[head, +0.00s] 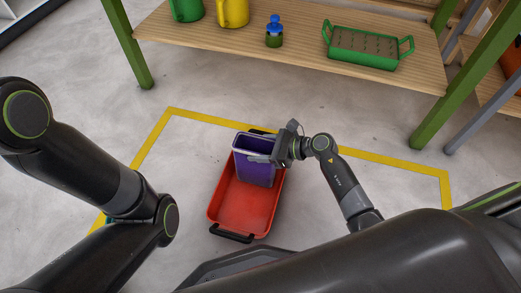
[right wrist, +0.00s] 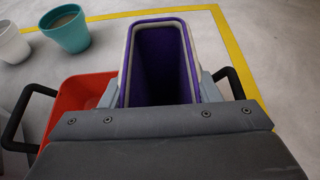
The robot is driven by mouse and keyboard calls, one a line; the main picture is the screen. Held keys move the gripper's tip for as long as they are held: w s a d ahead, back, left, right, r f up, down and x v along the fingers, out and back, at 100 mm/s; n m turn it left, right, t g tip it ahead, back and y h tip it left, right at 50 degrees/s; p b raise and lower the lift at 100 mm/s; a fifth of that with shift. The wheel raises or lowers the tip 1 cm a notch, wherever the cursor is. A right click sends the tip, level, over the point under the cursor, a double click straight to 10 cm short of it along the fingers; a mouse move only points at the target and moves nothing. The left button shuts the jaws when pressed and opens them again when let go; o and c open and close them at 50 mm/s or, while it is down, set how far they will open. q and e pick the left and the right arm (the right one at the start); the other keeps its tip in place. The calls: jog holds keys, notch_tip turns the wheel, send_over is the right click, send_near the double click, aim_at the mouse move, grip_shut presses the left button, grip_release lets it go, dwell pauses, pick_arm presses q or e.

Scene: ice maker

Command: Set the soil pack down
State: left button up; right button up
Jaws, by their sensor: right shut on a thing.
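The soil pack (head: 254,167) is a tall purple box with a pale grey rim. It stands upright at the far end of the red tray (head: 240,212). I cannot tell whether its base touches the tray floor. My right gripper (head: 270,155) is shut on its upper part, reaching in from the right. In the right wrist view the pack (right wrist: 160,60) sits between the two grey fingers, its open top showing a dark, hollow inside. My left arm comes in from the left, but its gripper is out of view.
A yellow floor line (head: 300,141) borders the tray area. A wooden bench (head: 290,65) behind holds a green basket (head: 364,47), a small blue-topped bottle (head: 274,32) and a yellow jug (head: 233,12). Teal (right wrist: 66,32) and white (right wrist: 12,42) pots show in the right wrist view.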

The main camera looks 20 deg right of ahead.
dwell(0.3)
jog(key=shift+f, duration=0.2)
jog(key=o, duration=1.6)
